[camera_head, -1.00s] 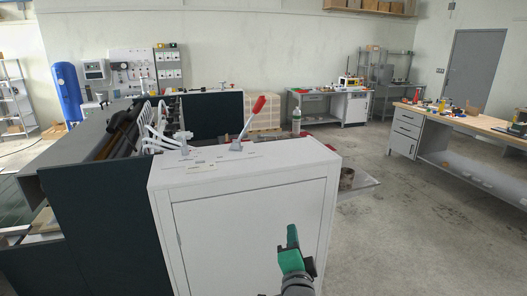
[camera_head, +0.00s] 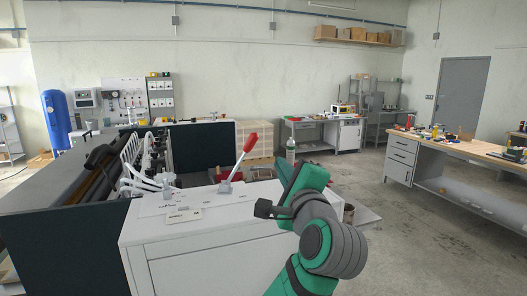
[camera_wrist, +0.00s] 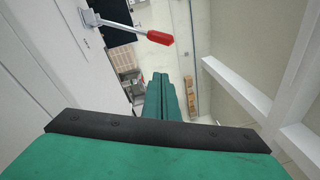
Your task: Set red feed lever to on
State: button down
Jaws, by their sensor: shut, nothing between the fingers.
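The red feed lever (camera_head: 244,151) stands on top of the white cabinet (camera_head: 210,258). It has a red grip and a metal shaft, and it leans up and to the right from a small grey base. In the wrist view the lever's red grip (camera_wrist: 160,38) shows at the top, beyond the fingers and a little left of them. My gripper (camera_head: 288,180) is to the right of the lever in the head view, apart from it. In the wrist view my fingers (camera_wrist: 166,82) are together, with nothing between them.
Another metal fitting with white hoses (camera_head: 168,186) stands left of the lever on the same top. The dark machine (camera_head: 60,225) extends to the left. A workbench (camera_head: 450,146) stands at the right, with open floor before it.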

aim_at(253, 144)
jog(key=shift+w+a+r, duration=0.4)
jog(key=shift+w+a, duration=0.65)
jog(key=shift+w, duration=0.5)
jog(key=shift+w+a+r, duration=0.45)
jog(key=shift+w+a, duration=0.65)
jog(key=shift+w, duration=0.4)
jog(key=shift+w+a+r, duration=0.4)
jog(key=shift+w+a, duration=0.65)
jog(key=shift+w, duration=0.5)
